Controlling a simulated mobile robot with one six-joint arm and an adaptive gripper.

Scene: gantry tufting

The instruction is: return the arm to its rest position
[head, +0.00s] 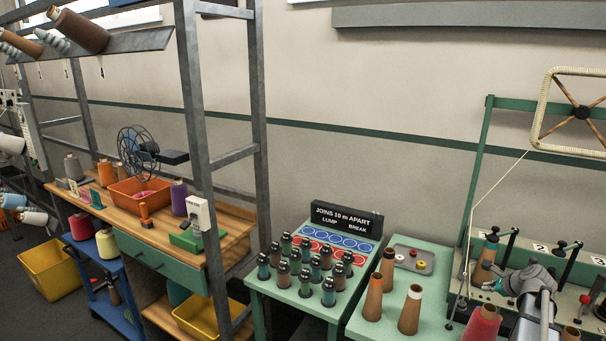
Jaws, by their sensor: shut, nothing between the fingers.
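My arm shows at the lower right of the head view, over the green machine bench (462,275). My gripper (489,286) is at its left end, small and partly lost against the posts and cones behind it. It is shut with nothing held. It is close to a brown cone (483,272) on the bench; I cannot tell whether they touch.
Tan cones (409,312) stand left of the arm, and a red cone (481,326) stands in front. A grey tray (412,256) holds small spools. A green table (262,288) holds several dark bobbins. A thread runs up to a cream frame (543,105).

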